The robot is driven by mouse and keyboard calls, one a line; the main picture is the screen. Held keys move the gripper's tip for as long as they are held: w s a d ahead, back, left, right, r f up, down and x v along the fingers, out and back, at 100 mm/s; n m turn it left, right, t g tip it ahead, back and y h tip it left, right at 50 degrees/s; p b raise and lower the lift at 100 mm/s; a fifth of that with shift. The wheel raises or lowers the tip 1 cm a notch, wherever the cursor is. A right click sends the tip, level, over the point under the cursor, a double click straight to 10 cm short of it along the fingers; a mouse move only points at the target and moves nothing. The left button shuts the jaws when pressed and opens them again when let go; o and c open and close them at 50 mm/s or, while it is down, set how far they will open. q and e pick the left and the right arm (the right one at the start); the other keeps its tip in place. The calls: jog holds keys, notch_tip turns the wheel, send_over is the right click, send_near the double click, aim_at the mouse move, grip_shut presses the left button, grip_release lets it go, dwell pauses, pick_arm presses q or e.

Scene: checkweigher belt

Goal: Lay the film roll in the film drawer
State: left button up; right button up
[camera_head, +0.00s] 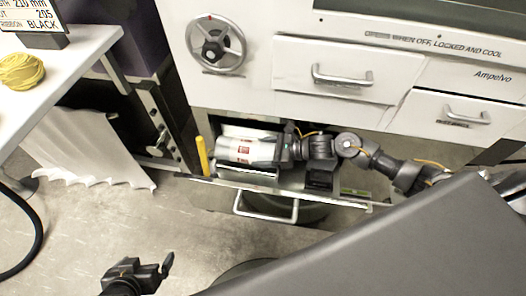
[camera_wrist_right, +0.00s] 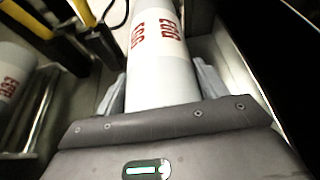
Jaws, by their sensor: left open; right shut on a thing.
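The film roll (camera_head: 234,150) is a white cylinder with red print. It lies sideways at the open film drawer (camera_head: 283,213), above or within its left part; I cannot tell whether it touches the floor. My right gripper (camera_head: 262,155) is shut on the roll, reaching in from the right. In the right wrist view the roll (camera_wrist_right: 158,58) runs away from the palm between the two fingers (camera_wrist_right: 160,90). My left gripper (camera_head: 146,266) is open and empty, low at the left, well away from the drawer.
A yellow post (camera_head: 202,155) stands at the drawer's left end. Closed drawers (camera_head: 340,75) and a handwheel (camera_head: 216,46) are above. A white table (camera_head: 62,62) with yellow yarn (camera_head: 20,71) is left. Another printed white cylinder (camera_wrist_right: 12,75) shows in the wrist view, possibly a reflection.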

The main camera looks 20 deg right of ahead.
jog(key=shift+f+b, duration=1.1)
jog(key=shift+b, duration=0.1)
pick_arm(q)
jog(key=w+d+r+m+t+h, duration=0.2)
jog(key=w+d+r+t+h, duration=0.3)
jog(key=d+r+t, duration=0.2)
jog(key=shift+w+d+r+b, duration=0.35)
jog(key=shift+d+r, duration=0.15)
jog(key=shift+r, duration=0.5)
pick_arm(e)
jog(key=shift+f, duration=0.35)
jog(key=o, duration=1.5)
jog(key=shift+f, duration=0.1)
pick_arm(q)
jog(key=f, duration=0.1)
jog(key=a+g+y, duration=0.1)
jog(key=a+f, duration=0.1)
jog(key=shift+s+f+g+y+p, duration=0.25)
jog(key=shift+f+g+y+p, duration=0.05)
jog(key=shift+f+p, duration=0.1)
pick_arm(e)
jog(key=v, duration=1.1)
